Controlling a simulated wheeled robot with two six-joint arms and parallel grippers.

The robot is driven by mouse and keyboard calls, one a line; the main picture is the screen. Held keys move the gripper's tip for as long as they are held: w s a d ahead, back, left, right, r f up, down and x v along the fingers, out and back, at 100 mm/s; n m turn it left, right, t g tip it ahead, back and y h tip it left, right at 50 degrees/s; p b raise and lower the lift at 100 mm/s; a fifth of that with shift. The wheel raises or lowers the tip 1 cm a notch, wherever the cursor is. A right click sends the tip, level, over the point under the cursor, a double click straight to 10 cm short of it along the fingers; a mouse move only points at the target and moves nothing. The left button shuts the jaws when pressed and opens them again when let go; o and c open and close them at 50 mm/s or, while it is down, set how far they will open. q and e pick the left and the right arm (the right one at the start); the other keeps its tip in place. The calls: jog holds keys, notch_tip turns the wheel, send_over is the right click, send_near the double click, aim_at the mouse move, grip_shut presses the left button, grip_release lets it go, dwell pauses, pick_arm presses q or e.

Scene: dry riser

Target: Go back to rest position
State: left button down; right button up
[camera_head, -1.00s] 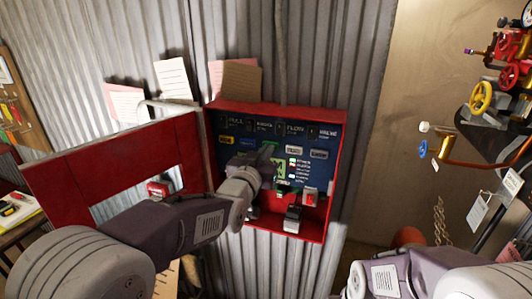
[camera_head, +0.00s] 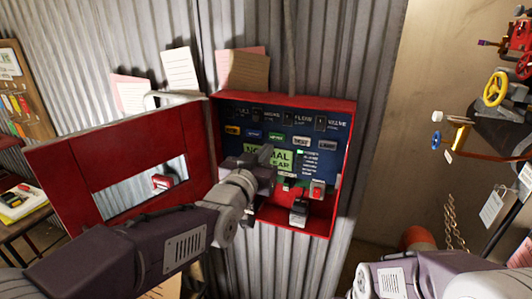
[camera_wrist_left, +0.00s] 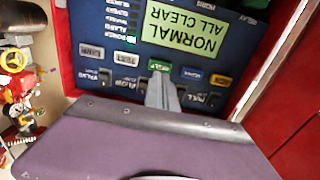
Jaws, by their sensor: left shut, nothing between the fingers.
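My left gripper (camera_head: 266,155) is in front of the open red panel box (camera_head: 342,165) and covers part of its lower left. Its fingers are together with nothing between them. In the left wrist view the closed fingers (camera_wrist_left: 162,92) show against the blue control panel (camera_wrist_left: 115,25), by a green-labelled button; I cannot tell if they touch it. The green display (camera_head: 268,156) reads NORMAL ALL CLEAR and shows upside down in the left wrist view (camera_wrist_left: 185,27). My right arm enters at the bottom right of the head view, its gripper out of frame.
The red door (camera_head: 75,170) with a window stands open to the left, close to my left arm. Red valves and a yellow handwheel (camera_head: 496,89) are at the right. A table (camera_head: 22,222) stands far left. Notes (camera_head: 180,70) hang above the box.

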pick_arm(q)
jog(key=s+a+f+n+g+y, duration=0.1)
jog(key=a+f+g+y, duration=0.1)
jog(key=a+f, duration=0.55)
jog(key=s+a+f+n+g+y, duration=0.1)
jog(key=a+f+n+g+y, duration=0.3)
jog(key=f, duration=0.6)
jog(key=s+a+f+g, duration=0.2)
jog(key=s+f+g, duration=0.3)
jog(key=s+f, duration=0.3)
jog(key=s+a+f+m+g, duration=0.1)
jog(key=s+a+f+g, duration=0.1)
jog(key=s+f+g, duration=0.3)
jog(key=s+f, duration=0.4)
jog(key=s, duration=0.5)
jog(key=shift+h, duration=0.3)
jog(key=shift+w, duration=0.1)
